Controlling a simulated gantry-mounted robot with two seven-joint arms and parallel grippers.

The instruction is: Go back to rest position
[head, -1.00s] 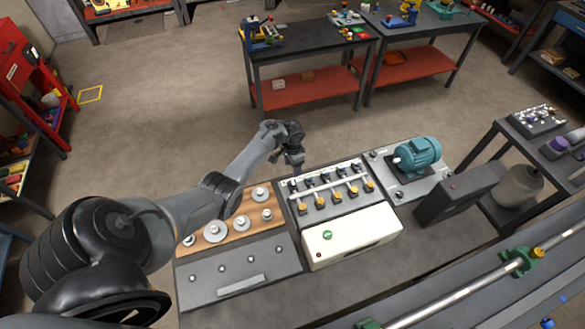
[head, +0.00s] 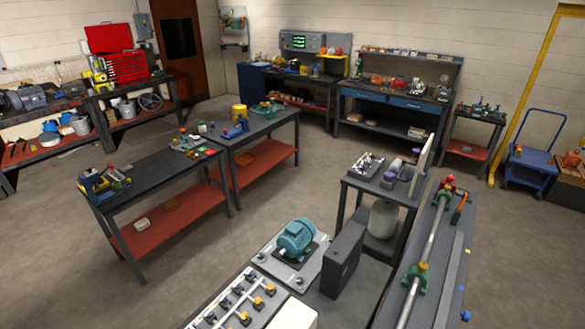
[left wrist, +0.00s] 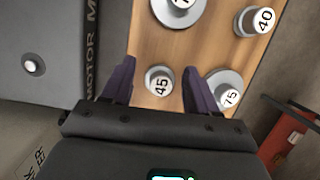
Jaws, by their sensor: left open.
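My left gripper (left wrist: 159,67) is open in the left wrist view, its two purple-dark fingers spread over a wooden board (left wrist: 202,45). A round metal piece tagged 45 (left wrist: 159,81) shows between the fingers; nothing is gripped. A piece tagged 75 (left wrist: 228,90) lies just right of the right finger. A piece tagged 40 (left wrist: 255,21) is at the upper right, and a wide disc (left wrist: 178,10) with a cut-off tag is at the top. Neither of my arms shows in the head view. My right gripper is in no view.
A grey panel (left wrist: 50,25) with a small round stud lies left of the board. In the head view, a teal motor (head: 296,238), a valve rack (head: 238,300) and a dark upright box (head: 343,257) stand at the bottom. Workbenches (head: 160,165) stand beyond, with open floor between.

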